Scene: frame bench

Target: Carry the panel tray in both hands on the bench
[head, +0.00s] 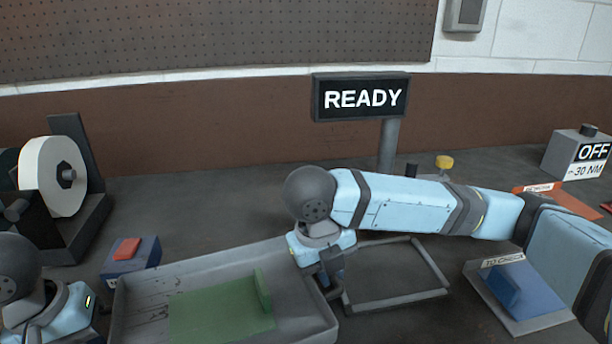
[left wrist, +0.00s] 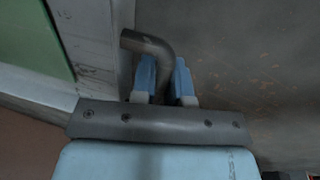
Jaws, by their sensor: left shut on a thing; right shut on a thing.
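The grey panel tray (head: 143,308) is in the lower middle of the head view, its near part cut off by the frame. A green panel (head: 215,316) with a raised green edge lies in it. My right gripper (head: 330,283) is shut at the tray's right end; its handle there is mostly hidden by the gripper. My left gripper (left wrist: 164,75) is shut on the bent grey handle (left wrist: 146,42) at the tray's left end, seen in the left wrist view. I cannot tell whether the tray touches the bench.
An empty grey frame (head: 398,300) lies right of the tray. Beyond it is a blue block (head: 512,285) on a plate. A READY sign (head: 362,98) stands behind. A box with a red top (head: 127,250) and a white reel (head: 52,177) are at left. An OFF box (head: 580,153) is far right.

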